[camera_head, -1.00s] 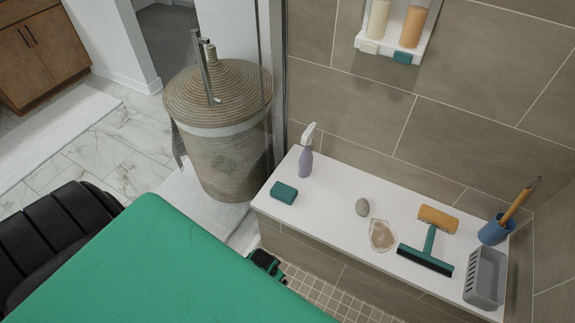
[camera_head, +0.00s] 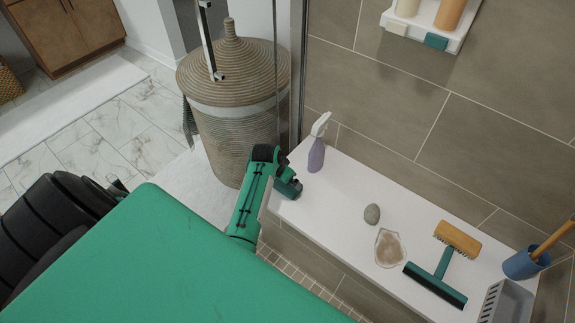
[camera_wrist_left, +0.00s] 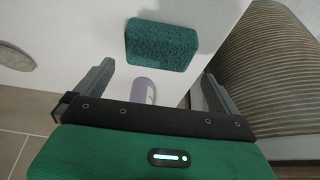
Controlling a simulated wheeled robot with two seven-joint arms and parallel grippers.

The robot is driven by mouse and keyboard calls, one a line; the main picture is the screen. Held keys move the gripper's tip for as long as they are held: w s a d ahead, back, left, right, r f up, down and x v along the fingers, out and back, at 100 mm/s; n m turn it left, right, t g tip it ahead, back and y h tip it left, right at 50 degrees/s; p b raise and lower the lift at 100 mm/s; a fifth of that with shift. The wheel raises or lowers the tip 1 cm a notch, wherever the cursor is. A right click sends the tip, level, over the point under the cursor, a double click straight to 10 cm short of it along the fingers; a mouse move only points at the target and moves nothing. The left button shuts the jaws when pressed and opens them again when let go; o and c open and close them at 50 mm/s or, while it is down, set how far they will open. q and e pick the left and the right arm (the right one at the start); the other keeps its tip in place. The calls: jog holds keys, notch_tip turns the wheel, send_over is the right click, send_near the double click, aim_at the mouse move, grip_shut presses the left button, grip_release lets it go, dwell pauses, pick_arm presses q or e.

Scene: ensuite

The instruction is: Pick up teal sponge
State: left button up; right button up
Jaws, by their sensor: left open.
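The teal sponge (camera_head: 291,188) lies on the white ledge (camera_head: 345,190), near its left end, and is partly hidden by my left gripper in the head view. My left gripper (camera_head: 280,172) is beside it, reaching over the ledge's left end. In the left wrist view the sponge (camera_wrist_left: 162,45) shows whole, just beyond and between the spread fingertips (camera_wrist_left: 157,72). The left gripper is open and nothing is between its fingers. I cannot tell that it touches the sponge. My right gripper is not in view.
A lavender spray bottle (camera_head: 316,152) stands close behind the sponge. A stone (camera_head: 372,214), a soap dish (camera_head: 389,248), a wooden brush (camera_head: 457,238), a squeegee (camera_head: 437,279), a blue cup (camera_head: 525,263) and a grey basket (camera_head: 505,303) lie further right. A wicker hamper (camera_head: 238,110) stands left.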

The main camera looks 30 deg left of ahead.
pick_arm(q)
jog(key=x, duration=0.3)
jog(key=b+x, duration=0.1)
jog(key=x, duration=0.1)
jog(key=shift+s+d+f, duration=0.1)
jog(key=shift+s+f, duration=0.05)
jog(key=shift+f, duration=0.55)
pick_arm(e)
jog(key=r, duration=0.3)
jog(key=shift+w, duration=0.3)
pick_arm(q)
jog(key=c, duration=0.7)
